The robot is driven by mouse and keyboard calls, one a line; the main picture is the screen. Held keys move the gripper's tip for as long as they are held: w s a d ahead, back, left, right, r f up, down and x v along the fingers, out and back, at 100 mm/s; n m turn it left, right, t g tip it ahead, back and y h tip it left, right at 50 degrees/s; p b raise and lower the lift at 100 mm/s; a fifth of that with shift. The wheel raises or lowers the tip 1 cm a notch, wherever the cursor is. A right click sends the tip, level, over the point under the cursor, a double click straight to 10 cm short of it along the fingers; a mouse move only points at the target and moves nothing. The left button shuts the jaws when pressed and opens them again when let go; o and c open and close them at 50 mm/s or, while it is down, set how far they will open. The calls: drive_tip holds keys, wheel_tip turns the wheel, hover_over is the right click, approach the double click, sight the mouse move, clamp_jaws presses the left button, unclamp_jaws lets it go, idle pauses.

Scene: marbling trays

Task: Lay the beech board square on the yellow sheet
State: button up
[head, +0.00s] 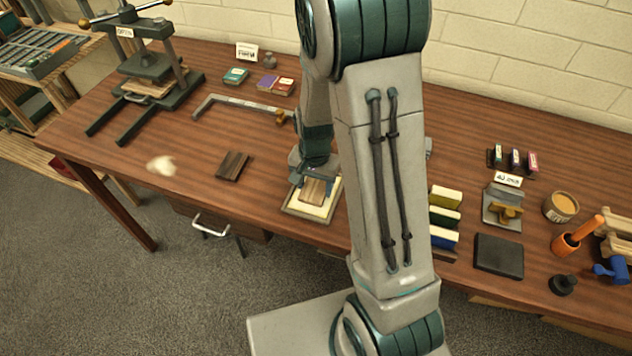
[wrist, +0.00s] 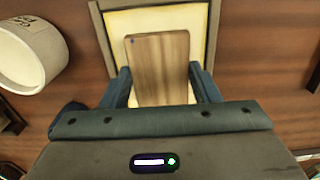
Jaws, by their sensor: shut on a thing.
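The beech board (wrist: 160,65) is a light brown wooden rectangle with a small dark dot near one corner. My gripper (wrist: 162,88) is shut on it, with one blue finger along each side edge. The board is over the yellow sheet (wrist: 195,18), which is pale yellow inside a tray with a light frame, and looks slightly turned against it. I cannot tell whether the board touches the sheet. In the head view the board (head: 313,190) shows over the tray, and the sheet (head: 327,207) shows beside it. My arm hides part of the tray's surroundings.
A dark wood block (head: 232,166) lies left of the tray. Yellow, green and blue blocks (head: 444,218) stand to the right, partly behind my arm. A black slab (head: 499,255) lies further right. A metal square (head: 235,104) lies behind. The table between the dark block and tray is clear.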

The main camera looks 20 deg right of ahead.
sight(315, 189)
drive_tip(key=shift+f, duration=0.15)
drive_tip(key=o, duration=1)
drive_tip(key=shift+s, duration=0.1)
wheel_tip(315, 189, up, 12)
drive_tip(key=r, duration=0.1)
drive_tip(key=s+r+n+t, duration=0.1)
drive_tip(key=s+r+n, duration=0.1)
drive_tip(key=s, duration=0.2)
drive_tip(key=s+r+n+t, duration=0.1)
drive_tip(key=s+r+n, duration=0.2)
drive_tip(key=s, duration=0.2)
drive_tip(key=s+r+n+t, duration=0.1)
drive_tip(key=s+r+n, duration=0.1)
drive_tip(key=s, duration=0.3)
drive_tip(key=shift+s+d+r, duration=0.15)
drive_tip(key=shift+s+r, duration=0.05)
drive_tip(key=shift+r, duration=0.45)
